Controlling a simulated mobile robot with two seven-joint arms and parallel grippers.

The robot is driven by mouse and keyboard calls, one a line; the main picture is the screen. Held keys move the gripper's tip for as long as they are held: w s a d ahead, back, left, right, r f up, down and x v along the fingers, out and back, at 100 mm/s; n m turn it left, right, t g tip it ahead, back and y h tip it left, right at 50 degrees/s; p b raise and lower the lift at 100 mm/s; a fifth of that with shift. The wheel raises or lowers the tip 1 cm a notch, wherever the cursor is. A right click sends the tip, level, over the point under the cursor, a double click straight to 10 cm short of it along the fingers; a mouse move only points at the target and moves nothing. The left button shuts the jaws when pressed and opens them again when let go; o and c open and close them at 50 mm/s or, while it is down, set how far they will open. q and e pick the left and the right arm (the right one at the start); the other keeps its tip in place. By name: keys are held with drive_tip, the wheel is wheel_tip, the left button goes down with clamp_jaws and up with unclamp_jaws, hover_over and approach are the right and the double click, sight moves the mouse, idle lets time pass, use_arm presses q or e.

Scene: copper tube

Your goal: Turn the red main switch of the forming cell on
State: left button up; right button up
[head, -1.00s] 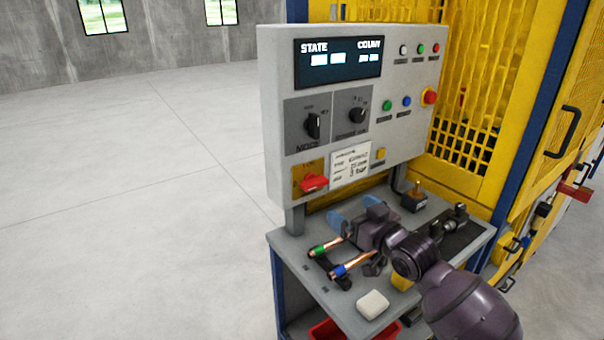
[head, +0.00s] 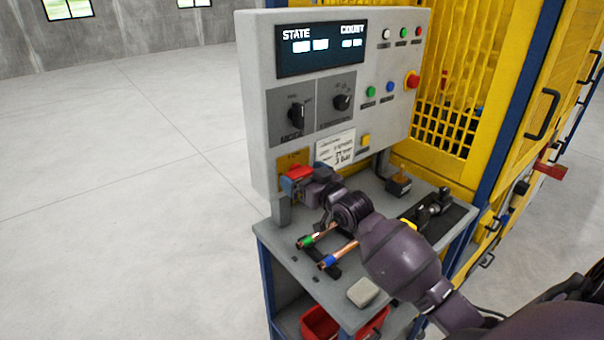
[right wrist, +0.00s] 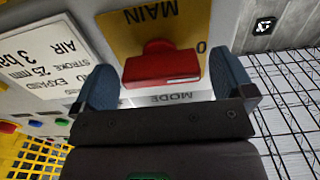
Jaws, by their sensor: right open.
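The red main switch (head: 298,170) sits on a yellow plate at the lower left of the grey control panel (head: 250,110). My right gripper (head: 303,182) is at the switch, open. In the right wrist view the red switch handle (right wrist: 162,68) lies between the two blue fingers of the right gripper (right wrist: 164,78), with a visible gap on the left side and little gap on the right. I cannot tell whether a finger touches it. The yellow plate (right wrist: 128,32) reads MAIN, upside down. My left gripper is not in view.
Below the panel, a grey cart top (head: 285,262) holds copper tubes with a green and a blue band (head: 328,261), a white block (head: 363,292) and a dark fixture (head: 440,210). A red bin (head: 320,325) is underneath. A yellow cage (head: 450,80) stands behind. Open floor lies left.

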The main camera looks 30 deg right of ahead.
drive_tip(key=shift+w, duration=0.4)
drive_tip(key=c, duration=0.9)
